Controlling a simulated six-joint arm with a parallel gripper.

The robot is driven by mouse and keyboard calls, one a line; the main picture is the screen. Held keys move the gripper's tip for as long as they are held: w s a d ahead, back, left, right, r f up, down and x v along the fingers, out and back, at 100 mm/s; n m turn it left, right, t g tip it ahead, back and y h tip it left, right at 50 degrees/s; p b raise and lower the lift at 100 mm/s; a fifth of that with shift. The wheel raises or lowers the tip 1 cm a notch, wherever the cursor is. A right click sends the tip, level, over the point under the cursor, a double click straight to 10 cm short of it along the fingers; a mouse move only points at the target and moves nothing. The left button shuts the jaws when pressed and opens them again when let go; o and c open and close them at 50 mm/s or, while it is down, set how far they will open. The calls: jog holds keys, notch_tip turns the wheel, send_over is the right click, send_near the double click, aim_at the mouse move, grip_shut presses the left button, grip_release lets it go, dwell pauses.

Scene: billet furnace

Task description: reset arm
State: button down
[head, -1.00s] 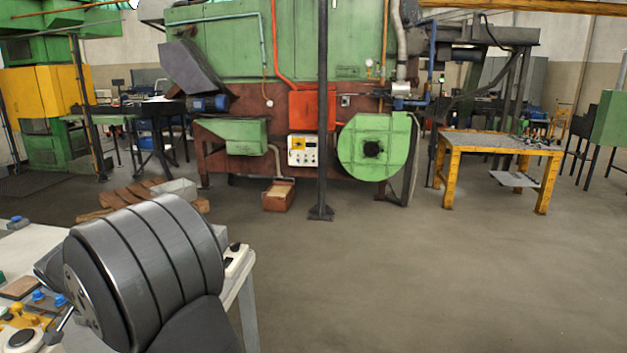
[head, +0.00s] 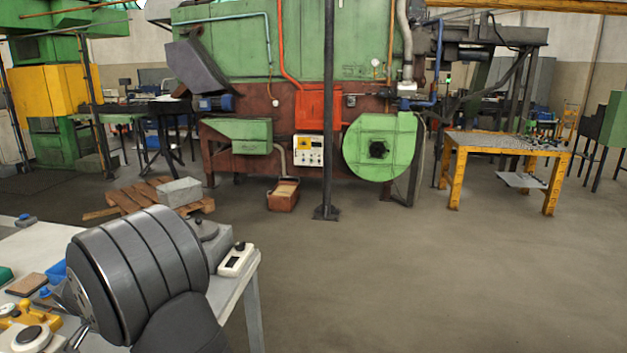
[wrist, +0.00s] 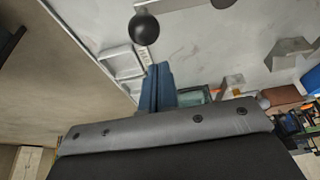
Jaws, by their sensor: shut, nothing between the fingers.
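My gripper (wrist: 157,88) shows in the wrist view as two narrow blue fingers, shut together with nothing between them. The fingers point over the light work table (wrist: 215,50), beyond the dark grey body of my wrist. In the head view my thick grey ribbed arm stands over the table (head: 35,245) at the lower left. It hides part of the table, and I cannot make out the fingers there.
A white box with a black button (head: 237,260) sits at the table's right edge. Blue, yellow and green small items lie left of my arm. A black ball knob (wrist: 145,28) shows in the wrist view. A green furnace (head: 250,45) stands behind, with open floor before it.

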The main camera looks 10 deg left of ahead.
jog(key=shift+w+a+n+g+y, duration=0.15)
jog(key=shift+w+a+n+y, duration=0.4)
jog(key=shift+n, duration=0.7)
jog(key=shift+w+a+n+g+y, duration=0.25)
jog(key=shift+w+a+n, duration=0.45)
jog(key=shift+n, duration=0.5)
jog(key=shift+w+a+n+g+y, duration=0.1)
jog(key=shift+w+a+n+y, duration=0.4)
jog(key=shift+n, duration=0.75)
jog(key=shift+a, duration=0.2)
jog(key=c, duration=2.1)
grip_release()
